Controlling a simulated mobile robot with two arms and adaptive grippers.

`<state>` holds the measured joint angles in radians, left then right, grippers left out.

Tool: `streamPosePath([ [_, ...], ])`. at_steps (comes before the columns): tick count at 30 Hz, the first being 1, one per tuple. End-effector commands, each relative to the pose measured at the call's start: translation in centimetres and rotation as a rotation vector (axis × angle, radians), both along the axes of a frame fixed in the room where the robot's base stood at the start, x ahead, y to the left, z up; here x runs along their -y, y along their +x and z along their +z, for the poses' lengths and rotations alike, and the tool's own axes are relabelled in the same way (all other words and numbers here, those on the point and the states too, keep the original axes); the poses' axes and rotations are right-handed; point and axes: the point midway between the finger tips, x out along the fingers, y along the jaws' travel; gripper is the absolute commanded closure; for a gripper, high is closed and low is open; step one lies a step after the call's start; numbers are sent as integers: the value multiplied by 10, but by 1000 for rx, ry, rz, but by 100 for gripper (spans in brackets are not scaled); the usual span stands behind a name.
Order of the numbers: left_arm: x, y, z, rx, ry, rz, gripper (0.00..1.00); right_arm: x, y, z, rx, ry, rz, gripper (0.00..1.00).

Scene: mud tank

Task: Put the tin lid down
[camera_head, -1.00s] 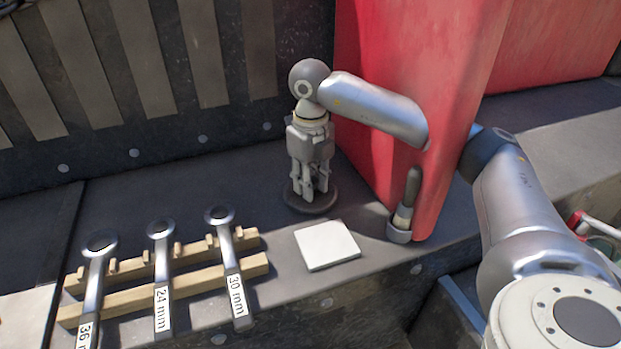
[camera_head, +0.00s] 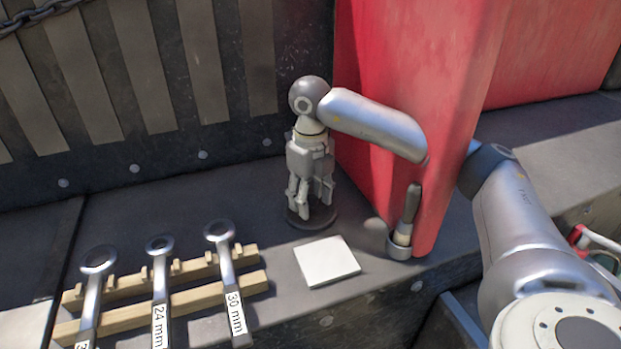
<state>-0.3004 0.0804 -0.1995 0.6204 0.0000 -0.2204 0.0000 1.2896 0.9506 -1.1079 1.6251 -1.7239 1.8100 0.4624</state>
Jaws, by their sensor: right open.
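A dark, round, flat disc, which looks like the tin lid (camera_head: 297,220), lies flat on the grey ledge (camera_head: 240,190) behind the white square. My right gripper (camera_head: 311,208) points straight down over it. Its fingers are spread and their tips are at or just above the disc; whether they touch it I cannot tell. The fingers hide part of the disc's middle and back. My left gripper is not in view.
A white square plate (camera_head: 326,261) lies just in front of the disc. Labelled wrenches (camera_head: 229,280) rest on a wooden rack (camera_head: 190,298) at left. A dark-handled tool stands in a round holder (camera_head: 399,246) by the red upright (camera_head: 400,60). Ledge left of the disc is clear.

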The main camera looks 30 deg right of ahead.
Motion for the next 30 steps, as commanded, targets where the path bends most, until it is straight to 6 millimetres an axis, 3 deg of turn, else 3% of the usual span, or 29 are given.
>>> streamPosePath([
  [9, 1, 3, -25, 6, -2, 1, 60, -1, 2, 65, 9, 2, -1, 52],
  [15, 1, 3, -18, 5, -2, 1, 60, 0, 1, 99, 5, 0, -1, 52],
  [21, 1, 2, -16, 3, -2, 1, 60, 0, 1, 113, 3, 0, 0, 52],
  [30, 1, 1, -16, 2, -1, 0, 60, 0, 1, 115, 1, 1, 0, 52],
])
